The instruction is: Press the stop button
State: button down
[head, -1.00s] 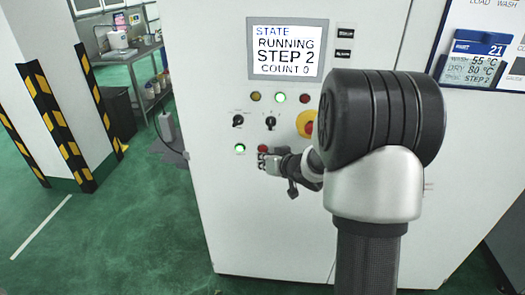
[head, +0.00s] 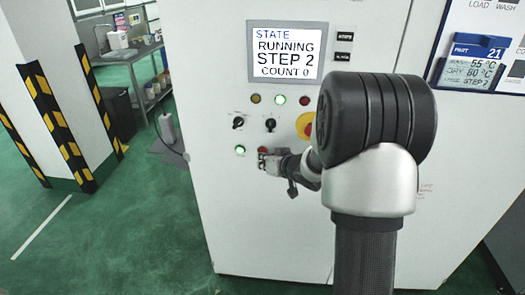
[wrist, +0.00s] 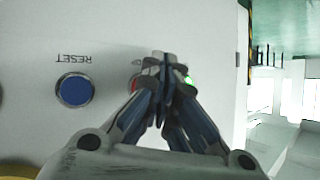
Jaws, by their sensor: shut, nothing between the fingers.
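My gripper (head: 262,160) is shut and empty, with its fingertips at the lower button row of the white machine's panel. In the wrist view the closed fingertips (wrist: 161,62) are between a red button (wrist: 136,83) and a green lit button (wrist: 190,81), hiding most of the red one. The red button is probably the stop button; its label is hidden. I cannot tell whether the fingertips touch it. The green button (head: 240,149) shows just left of my gripper in the head view.
The blue RESET button (wrist: 75,90) is beside the red one in the wrist view. A red and yellow emergency stop (head: 305,125) is partly behind my arm. Two black knobs (head: 270,125) sit above my gripper. The screen (head: 287,52) reads RUNNING, STEP 2, COUNT 0.

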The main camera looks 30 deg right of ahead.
jog(key=shift+w+d+p, duration=0.3)
jog(key=shift+w+p, duration=0.05)
dwell(0.8)
dwell(0.4)
jog(key=shift+s+a, duration=0.5)
jog(key=shift+s, duration=0.2)
jog(key=shift+s+a+b, duration=0.3)
jog(key=shift+s+a, duration=0.4)
jog(key=shift+s, duration=0.35)
jog(key=shift+s+a+b, duration=0.3)
jog(key=shift+s+a, duration=0.4)
jog(key=shift+s, duration=0.3)
